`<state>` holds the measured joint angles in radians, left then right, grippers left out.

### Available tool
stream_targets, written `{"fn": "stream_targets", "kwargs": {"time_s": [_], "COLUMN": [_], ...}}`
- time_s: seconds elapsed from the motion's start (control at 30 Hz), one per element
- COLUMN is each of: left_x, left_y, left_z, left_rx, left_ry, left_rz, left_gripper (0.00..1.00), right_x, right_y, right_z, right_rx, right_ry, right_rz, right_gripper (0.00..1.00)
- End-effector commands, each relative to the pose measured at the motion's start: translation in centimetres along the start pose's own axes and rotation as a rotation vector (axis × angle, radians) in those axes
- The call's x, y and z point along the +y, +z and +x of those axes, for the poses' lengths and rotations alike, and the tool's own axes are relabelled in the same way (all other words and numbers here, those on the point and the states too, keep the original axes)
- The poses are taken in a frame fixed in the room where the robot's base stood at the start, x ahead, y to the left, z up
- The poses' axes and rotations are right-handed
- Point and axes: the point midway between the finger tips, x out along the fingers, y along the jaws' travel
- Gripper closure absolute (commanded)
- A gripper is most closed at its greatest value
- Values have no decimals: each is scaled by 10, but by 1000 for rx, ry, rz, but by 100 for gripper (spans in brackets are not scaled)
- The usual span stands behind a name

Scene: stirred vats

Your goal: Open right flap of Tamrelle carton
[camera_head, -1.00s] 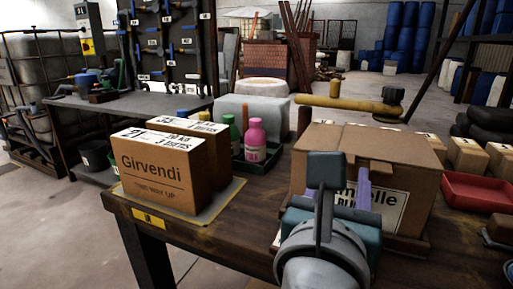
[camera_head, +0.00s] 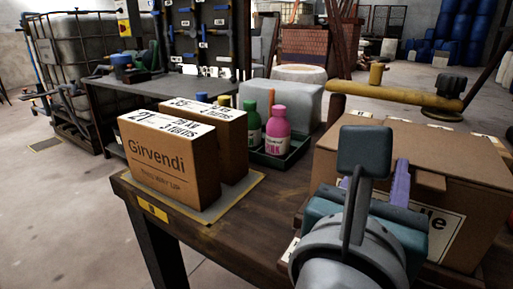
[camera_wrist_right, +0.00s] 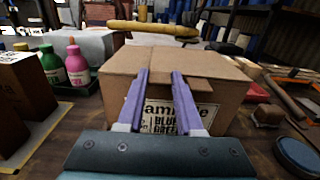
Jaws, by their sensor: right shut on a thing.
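The Tamrelle carton (camera_head: 460,165) is a brown box on the wooden table at the right of the head view. Its white label, partly covered by my gripper, faces me. It also fills the middle of the right wrist view (camera_wrist_right: 120,67), and its top looks closed. My right gripper (camera_head: 372,185) is at the carton's front upper edge. Its purple fingers (camera_wrist_right: 160,75) stand slightly apart, at the front edge of the top, shut on a flap there. The exact contact is hard to see. My left gripper is not in view.
Two Girvendi cartons (camera_head: 170,160) stand on a mat left of the table's middle. Green and pink bottles (camera_head: 276,132) stand in a dark green tray behind. A yellow horizontal bar (camera_head: 400,97) lies behind the Tamrelle carton. Bare table shows between the cartons.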

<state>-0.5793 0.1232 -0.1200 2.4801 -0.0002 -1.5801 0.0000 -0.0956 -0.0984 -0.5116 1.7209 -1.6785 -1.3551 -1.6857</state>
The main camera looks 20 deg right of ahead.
Motion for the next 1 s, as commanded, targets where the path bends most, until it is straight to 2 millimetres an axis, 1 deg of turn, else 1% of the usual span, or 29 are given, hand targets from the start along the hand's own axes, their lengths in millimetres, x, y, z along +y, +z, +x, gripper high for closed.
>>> {"fn": "stream_targets", "kwargs": {"time_s": [0.03, 0.2, 0.23, 1.0], "left_x": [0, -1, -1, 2], "left_y": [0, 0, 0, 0], "left_z": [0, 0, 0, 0], "left_rx": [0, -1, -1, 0], "left_ry": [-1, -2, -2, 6], "left_rz": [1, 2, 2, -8], "left_gripper": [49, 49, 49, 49], "right_x": [0, 0, 0, 0], "right_y": [0, 0, 0, 0], "right_z": [0, 0, 0, 0], "right_rx": [0, 0, 0, 0], "right_ry": [0, 0, 0, 0], "right_rz": [0, 0, 0, 0], "right_gripper": [78, 98, 100, 100]}}
